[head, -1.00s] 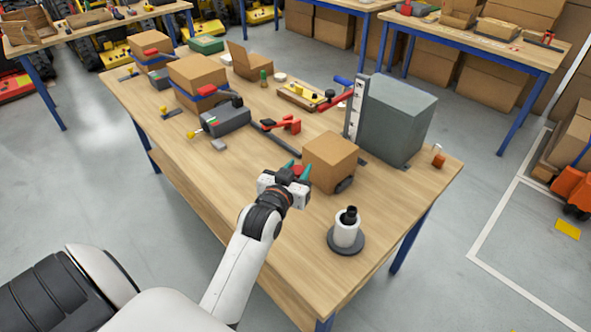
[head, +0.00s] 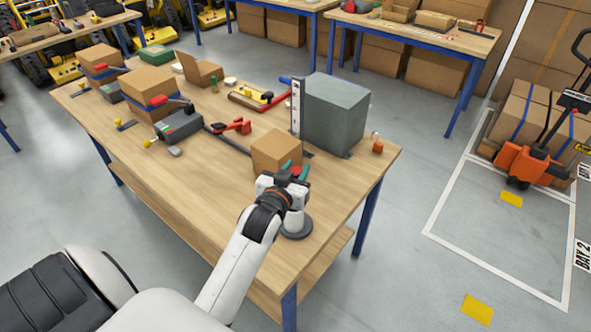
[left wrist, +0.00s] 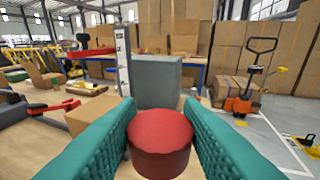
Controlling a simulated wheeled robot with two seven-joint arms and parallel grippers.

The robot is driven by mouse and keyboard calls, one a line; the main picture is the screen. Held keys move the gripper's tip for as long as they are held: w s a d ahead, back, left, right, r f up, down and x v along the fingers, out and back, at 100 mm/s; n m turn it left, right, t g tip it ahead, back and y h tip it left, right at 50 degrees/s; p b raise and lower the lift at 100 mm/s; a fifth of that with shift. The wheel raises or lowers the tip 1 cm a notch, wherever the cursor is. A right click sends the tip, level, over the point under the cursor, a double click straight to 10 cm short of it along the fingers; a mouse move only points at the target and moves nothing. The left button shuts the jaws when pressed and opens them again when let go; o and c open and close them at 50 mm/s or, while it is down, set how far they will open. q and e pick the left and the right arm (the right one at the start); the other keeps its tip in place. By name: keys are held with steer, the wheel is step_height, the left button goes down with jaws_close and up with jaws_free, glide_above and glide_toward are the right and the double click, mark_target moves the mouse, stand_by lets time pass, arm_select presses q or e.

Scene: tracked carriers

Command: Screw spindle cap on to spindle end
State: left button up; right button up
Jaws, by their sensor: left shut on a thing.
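My left gripper (head: 296,171) is shut on a red round spindle cap, which shows between its teal fingers in the left wrist view (left wrist: 160,145). In the head view only a little red shows between the fingertips. The spindle's dark round base (head: 299,229) stands on the workbench near its front right corner. My left gripper and wrist cover the spindle's white body and black end in the head view. I cannot tell how far the cap is from the spindle end. The spindle does not show in the left wrist view. My right gripper is not in view.
A cardboard box (head: 276,149) stands just behind my gripper on the workbench (head: 215,190). A large grey block (head: 335,112) stands farther back. A small orange bottle (head: 377,146) is near the right edge. The bench's front left part is clear.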

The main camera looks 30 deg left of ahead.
arm_select(q)
steer(key=shift+r, duration=0.1)
steer(key=shift+f+b, duration=0.35)
steer(key=shift+f, duration=0.45)
steer(key=shift+f+b, duration=1.4)
steer(key=shift+f, duration=0.8)
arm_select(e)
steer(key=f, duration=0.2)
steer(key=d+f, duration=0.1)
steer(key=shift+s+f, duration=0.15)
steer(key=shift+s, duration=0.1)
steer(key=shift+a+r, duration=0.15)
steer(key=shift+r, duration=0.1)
arm_select(q)
steer(key=shift+y+p, duration=0.3)
steer(key=shift+p, duration=0.5)
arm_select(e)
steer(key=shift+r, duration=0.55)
arm_select(q)
steer(key=shift+f+b, duration=0.7)
steer(key=shift+f, duration=0.75)
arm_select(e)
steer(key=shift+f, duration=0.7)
arm_select(q)
steer(key=o, duration=1)
